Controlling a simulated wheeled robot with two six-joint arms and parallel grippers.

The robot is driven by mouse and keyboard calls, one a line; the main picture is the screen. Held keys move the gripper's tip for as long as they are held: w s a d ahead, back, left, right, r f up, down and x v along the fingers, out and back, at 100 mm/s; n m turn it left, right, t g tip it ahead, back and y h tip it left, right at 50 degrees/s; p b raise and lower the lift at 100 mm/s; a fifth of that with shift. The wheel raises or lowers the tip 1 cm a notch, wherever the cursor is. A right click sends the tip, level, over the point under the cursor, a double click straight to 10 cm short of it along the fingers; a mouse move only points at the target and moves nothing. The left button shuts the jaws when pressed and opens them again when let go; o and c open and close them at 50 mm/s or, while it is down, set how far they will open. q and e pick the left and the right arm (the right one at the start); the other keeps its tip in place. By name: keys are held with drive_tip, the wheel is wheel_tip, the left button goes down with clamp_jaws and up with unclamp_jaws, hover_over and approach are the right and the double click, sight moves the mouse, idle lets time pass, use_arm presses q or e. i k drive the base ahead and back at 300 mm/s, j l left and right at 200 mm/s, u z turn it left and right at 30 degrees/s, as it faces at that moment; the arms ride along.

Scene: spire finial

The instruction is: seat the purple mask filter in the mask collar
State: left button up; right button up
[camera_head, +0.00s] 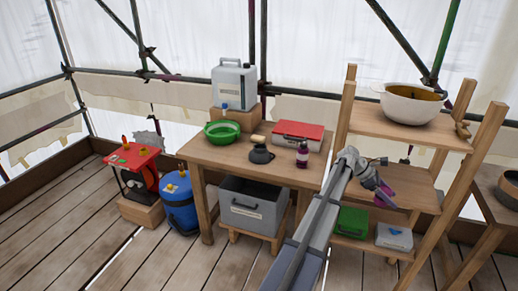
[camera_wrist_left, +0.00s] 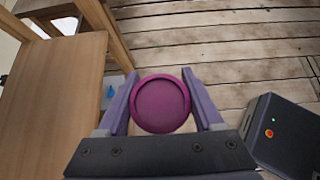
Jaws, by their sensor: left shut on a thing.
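The purple mask filter (camera_wrist_left: 160,104) is a round disc with a raised rim, held between the two fingers of my left gripper (camera_wrist_left: 160,100). In the head view the purple filter (camera_head: 386,192) shows partly behind my left gripper (camera_head: 384,190), in front of the shelf unit's middle board. My left gripper is shut on it, clear of the table. A small dark rounded piece (camera_head: 262,155) stands on the wooden table, left of the gripper. It may be the mask with its collar, but it is too small to tell. My right gripper is not in view.
The wooden table (camera_head: 230,156) also bears a green bowl (camera_head: 222,132), a red-lidded box (camera_head: 298,135) and a dark purple bottle (camera_head: 302,155). The shelf unit (camera_head: 408,133) holds a large bowl (camera_head: 411,103) on top and green and white boxes below. Another table stands far right.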

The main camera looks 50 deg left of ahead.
sight(259, 155)
drive_tip(key=u, duration=0.5)
drive_tip(key=j+u, duration=0.25)
drive_tip(key=u, duration=0.15)
drive_tip(key=i+j+u, duration=0.15)
drive_tip(key=u, duration=0.25)
drive_tip(key=i+j+u, duration=0.1)
drive_tip(key=j+u, duration=0.15)
drive_tip(key=u, duration=0.15)
drive_tip(key=i+j+u, duration=0.15)
drive_tip(key=u, duration=0.3)
drive_tip(key=i+j+u, duration=0.1)
drive_tip(key=u, duration=0.3)
drive_tip(key=i+j, duration=0.15)
drive_tip(key=i, duration=0.45)
drive_tip(key=i+z, duration=0.15)
drive_tip(key=z, duration=0.3)
drive_tip(key=i+j+z, duration=0.15)
drive_tip(key=z, duration=0.3)
drive_tip(key=i+j+z, duration=0.1)
drive_tip(key=z, duration=0.3)
drive_tip(key=i+j+z, duration=0.1)
drive_tip(key=j+z, duration=0.45)
drive_tip(key=z, duration=0.35)
drive_tip(key=i+j+z, duration=0.1)
drive_tip(key=j+z, duration=0.2)
drive_tip(key=z, duration=0.15)
drive_tip(key=j+z, duration=0.25)
drive_tip(key=z, duration=0.15)
